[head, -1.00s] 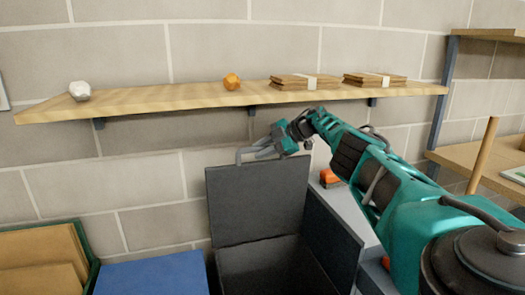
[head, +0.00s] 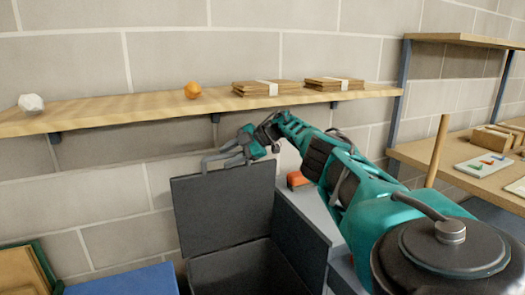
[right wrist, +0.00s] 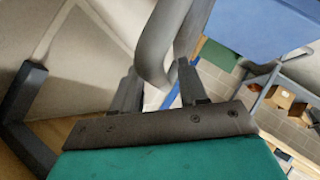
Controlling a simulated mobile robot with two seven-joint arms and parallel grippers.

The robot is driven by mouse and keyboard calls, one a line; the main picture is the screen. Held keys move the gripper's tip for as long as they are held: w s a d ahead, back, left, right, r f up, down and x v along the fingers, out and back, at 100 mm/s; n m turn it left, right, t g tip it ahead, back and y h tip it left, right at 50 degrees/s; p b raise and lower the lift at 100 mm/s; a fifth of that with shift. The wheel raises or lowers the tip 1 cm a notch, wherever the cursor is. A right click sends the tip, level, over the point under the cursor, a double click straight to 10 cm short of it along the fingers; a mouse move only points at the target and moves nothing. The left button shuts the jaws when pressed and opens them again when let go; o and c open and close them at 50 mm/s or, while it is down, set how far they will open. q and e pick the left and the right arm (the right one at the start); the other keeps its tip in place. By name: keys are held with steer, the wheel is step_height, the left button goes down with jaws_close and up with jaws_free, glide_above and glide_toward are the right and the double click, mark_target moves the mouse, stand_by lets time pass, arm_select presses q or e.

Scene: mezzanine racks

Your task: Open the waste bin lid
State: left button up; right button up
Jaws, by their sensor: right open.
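The waste bin (head: 300,240) is dark grey and stands against the block wall. My right gripper (head: 232,154) is at the lid's top edge, below the wall shelf. In the right wrist view its two fingers (right wrist: 160,92) are apart, with a curved grey bar (right wrist: 157,55) passing between them. The bar looks like the lid's handle; whether the fingers touch it I cannot tell. My left gripper is not in view.
A wooden wall shelf (head: 140,110) above holds a white lump (head: 31,103), an orange ball (head: 193,90) and flat brown stacks (head: 268,88). A blue surface (head: 125,280) lies left of the bin. A rack (head: 440,172) stands at the right.

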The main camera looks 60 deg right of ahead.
steer(key=p+v, duration=0.1)
steer(key=v, duration=0.3)
steer(key=shift+s+r, duration=0.1)
steer(key=shift+r, duration=0.1)
steer(key=s+d+b, duration=0.1)
steer(key=s+d, duration=0.4)
steer(key=s, duration=0.5)
steer(key=shift+s+b, duration=0.3)
steer(key=shift+b, duration=0.05)
steer(key=shift+f, duration=0.15)
